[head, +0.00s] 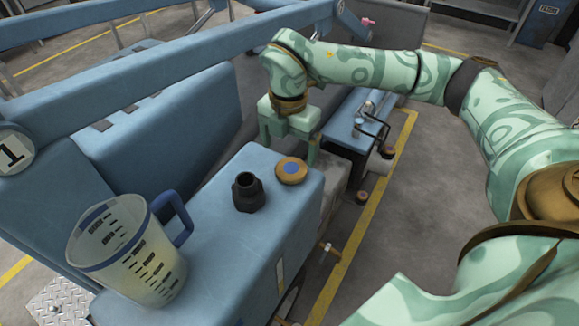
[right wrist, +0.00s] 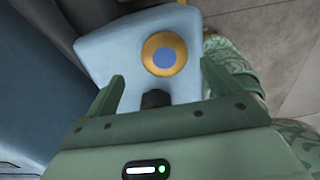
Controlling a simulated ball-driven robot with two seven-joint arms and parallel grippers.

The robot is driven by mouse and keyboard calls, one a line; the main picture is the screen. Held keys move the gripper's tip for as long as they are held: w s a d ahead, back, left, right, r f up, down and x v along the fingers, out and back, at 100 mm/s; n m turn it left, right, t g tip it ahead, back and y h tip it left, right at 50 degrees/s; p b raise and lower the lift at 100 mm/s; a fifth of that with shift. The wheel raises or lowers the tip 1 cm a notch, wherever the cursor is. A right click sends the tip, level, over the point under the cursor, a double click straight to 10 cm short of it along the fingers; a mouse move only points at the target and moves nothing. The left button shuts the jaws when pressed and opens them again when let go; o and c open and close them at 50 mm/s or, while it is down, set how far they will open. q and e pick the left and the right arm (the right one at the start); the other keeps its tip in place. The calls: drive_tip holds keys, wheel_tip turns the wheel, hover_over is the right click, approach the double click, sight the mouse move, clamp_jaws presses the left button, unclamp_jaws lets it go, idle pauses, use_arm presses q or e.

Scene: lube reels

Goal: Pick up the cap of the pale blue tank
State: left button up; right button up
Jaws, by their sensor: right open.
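The pale blue tank (head: 222,230) stands in the middle of the head view, with a dark open filler neck (head: 248,191) on its top. The cap (head: 291,170), a round ochre disc with a blue centre, lies flat on the tank top beside the neck. In the right wrist view the cap (right wrist: 164,54) shows just beyond the fingertips, between their lines. My right gripper (head: 289,150) is open and empty, above and behind the cap in the head view, apart from it. My left gripper is not in view.
A clear measuring jug (head: 125,255) with a blue handle and pale liquid stands on the tank's near end. Blue rails (head: 150,85) cross the upper left. A blue bench with pipework (head: 370,130) stands behind. Floor at the right is clear, with a yellow line.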

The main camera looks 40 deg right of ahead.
sight(291, 167)
drive_tip(key=f, duration=0.1)
drive_tip(key=f+b, duration=0.1)
drive_tip(key=f, duration=0.1)
drive_tip(key=f+b, duration=0.1)
drive_tip(key=f, duration=0.1)
drive_tip(key=shift+s+d+f, duration=0.15)
drive_tip(key=shift+s+f, duration=0.05)
drive_tip(key=shift+s, duration=0.05)
drive_tip(key=shift+r, duration=0.15)
drive_tip(key=c, duration=1.1)
drive_tip(key=shift+r, duration=0.1)
